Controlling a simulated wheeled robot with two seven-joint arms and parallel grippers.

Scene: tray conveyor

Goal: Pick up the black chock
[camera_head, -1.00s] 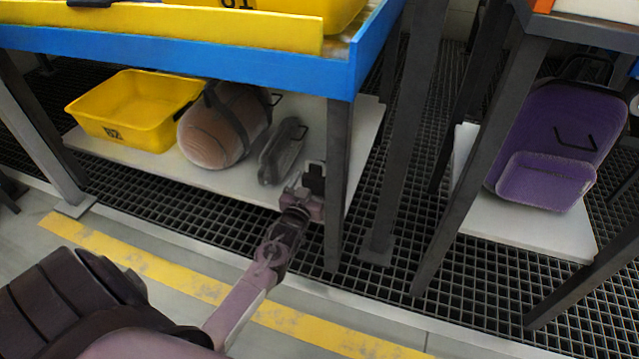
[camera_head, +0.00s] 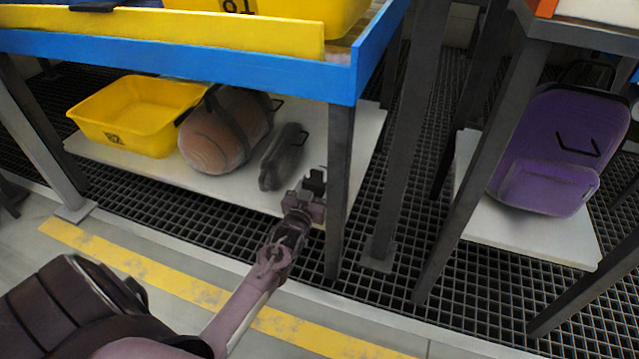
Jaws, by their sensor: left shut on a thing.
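The black chock (camera_head: 316,181) is a small dark block at the front right of the white lower shelf, beside the grey table leg. My left gripper (camera_head: 309,189) is shut on it, reaching in from below. The fingers hide part of the chock, and I cannot tell whether it still touches the shelf. My right gripper is not in view.
A yellow bin (camera_head: 137,138), a round orange-brown thing with a dark strap (camera_head: 215,143) and a dark grey case (camera_head: 281,160) stand on the lower shelf (camera_head: 232,187). The blue-edged upper deck (camera_head: 180,68) hangs above. A purple suitcase (camera_head: 570,130) is at right.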

